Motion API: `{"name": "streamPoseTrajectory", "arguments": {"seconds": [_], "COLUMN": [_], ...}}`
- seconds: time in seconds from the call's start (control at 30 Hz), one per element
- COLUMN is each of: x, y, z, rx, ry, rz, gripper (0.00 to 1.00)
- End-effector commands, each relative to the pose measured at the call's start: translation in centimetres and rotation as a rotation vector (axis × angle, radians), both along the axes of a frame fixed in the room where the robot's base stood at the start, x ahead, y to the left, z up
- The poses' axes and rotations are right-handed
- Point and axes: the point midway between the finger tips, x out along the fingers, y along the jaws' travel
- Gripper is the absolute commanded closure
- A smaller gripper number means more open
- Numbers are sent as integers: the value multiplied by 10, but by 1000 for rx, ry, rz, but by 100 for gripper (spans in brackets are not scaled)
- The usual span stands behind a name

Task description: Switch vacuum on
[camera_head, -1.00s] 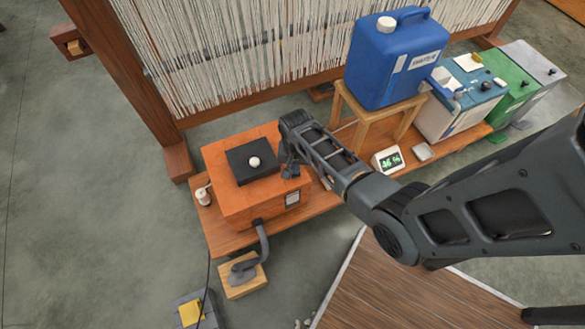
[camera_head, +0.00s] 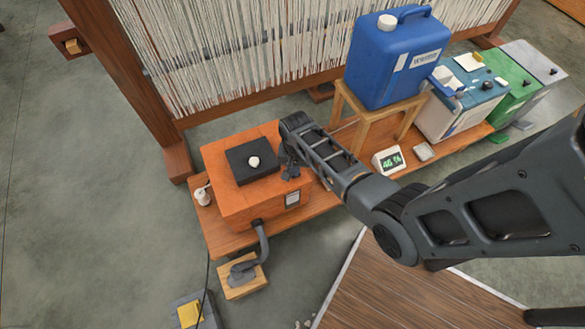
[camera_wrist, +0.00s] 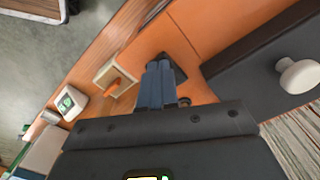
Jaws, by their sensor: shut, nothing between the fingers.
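An orange box (camera_head: 235,203) stands on a low wooden bench. It has a black lid (camera_head: 240,175) with a white knob (camera_head: 253,162), and a grey hose (camera_head: 262,240) at its front. A small pale plate (camera_head: 292,199) sits on its side. In the wrist view, a beige plate (camera_wrist: 104,75) with an orange lever (camera_wrist: 119,83) shows beside my gripper. No part is clearly marked as the vacuum or its switch. My gripper (camera_head: 290,171) is shut and empty at the box's right edge. Its fingers (camera_wrist: 162,72) show in the wrist view close to the orange surface; contact cannot be told.
A blue canister (camera_head: 392,65) stands on a wooden stool right of the box. A small display (camera_head: 388,160) and several bins (camera_head: 460,100) are further right. A loom (camera_head: 240,50) is behind. A grey unit with a yellow top (camera_head: 190,314) lies on the floor at lower left.

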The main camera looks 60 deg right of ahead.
Motion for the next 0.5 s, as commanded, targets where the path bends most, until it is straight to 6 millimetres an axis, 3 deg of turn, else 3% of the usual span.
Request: {"name": "streamPoseTrajectory", "arguments": {"seconds": [0.27,0.5], "x": [0,0], "y": [0,0], "z": [-2,10], "rx": [-1,-1], "ry": [0,0], "rz": [0,0], "gripper": [100,100]}}
